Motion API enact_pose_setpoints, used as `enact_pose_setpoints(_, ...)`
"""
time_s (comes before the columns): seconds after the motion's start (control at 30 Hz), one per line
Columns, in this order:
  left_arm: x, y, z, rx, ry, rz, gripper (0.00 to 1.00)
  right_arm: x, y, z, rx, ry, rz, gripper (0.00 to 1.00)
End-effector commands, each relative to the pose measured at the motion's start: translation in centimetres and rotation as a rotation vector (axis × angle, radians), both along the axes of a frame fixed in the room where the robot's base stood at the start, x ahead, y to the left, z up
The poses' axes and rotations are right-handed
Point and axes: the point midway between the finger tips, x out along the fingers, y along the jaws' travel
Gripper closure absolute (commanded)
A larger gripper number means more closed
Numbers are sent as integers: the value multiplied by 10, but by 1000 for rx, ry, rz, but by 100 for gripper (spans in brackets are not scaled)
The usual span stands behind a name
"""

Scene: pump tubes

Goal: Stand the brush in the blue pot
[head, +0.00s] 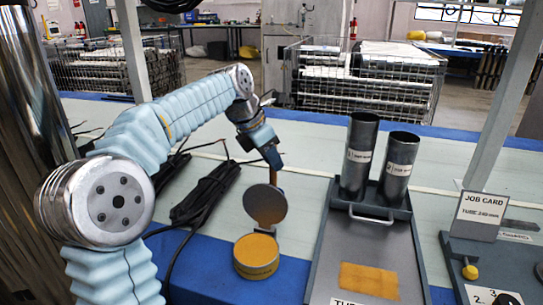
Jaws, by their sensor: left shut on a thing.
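My left gripper (272,153) is shut on a thin tan piece (274,175), which looks like the brush's handle. It hangs down from the fingers, and its lower end is hidden behind a grey-brown round disc (265,205). I see no bristles. The disc stands upright just behind a round orange-yellow tin (256,256) on the table. I cannot make out a blue pot in this view. My right gripper is not in view.
Two dark metal tubes (359,160) (400,165) stand in a grey tray (328,250) with a handle and an orange pad (369,280). A job card (483,210) stands at the right. Black cables (205,192) lie left of the disc.

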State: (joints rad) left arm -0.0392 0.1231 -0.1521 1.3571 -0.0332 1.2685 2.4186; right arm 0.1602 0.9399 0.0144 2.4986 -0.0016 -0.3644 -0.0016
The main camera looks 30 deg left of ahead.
Motion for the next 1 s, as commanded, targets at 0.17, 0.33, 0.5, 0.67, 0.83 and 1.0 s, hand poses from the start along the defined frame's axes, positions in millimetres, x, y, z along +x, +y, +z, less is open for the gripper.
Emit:
enact_pose_setpoints(0.17,0,0,0,0,0,0,100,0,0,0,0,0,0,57)
enact_pose_setpoints(0.33,0,0,0,0,0,0,60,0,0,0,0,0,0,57)
enact_pose_setpoints(0.5,0,0,0,0,0,0,45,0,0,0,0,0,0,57)
enact_pose_setpoints(0.67,0,0,0,0,0,0,45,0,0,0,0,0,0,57)
enact_pose_setpoints(0.83,-4,3,11,0,-3,1,45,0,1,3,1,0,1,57)
enact_pose_setpoints(1.0,-16,11,44,0,-5,1,45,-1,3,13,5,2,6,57)
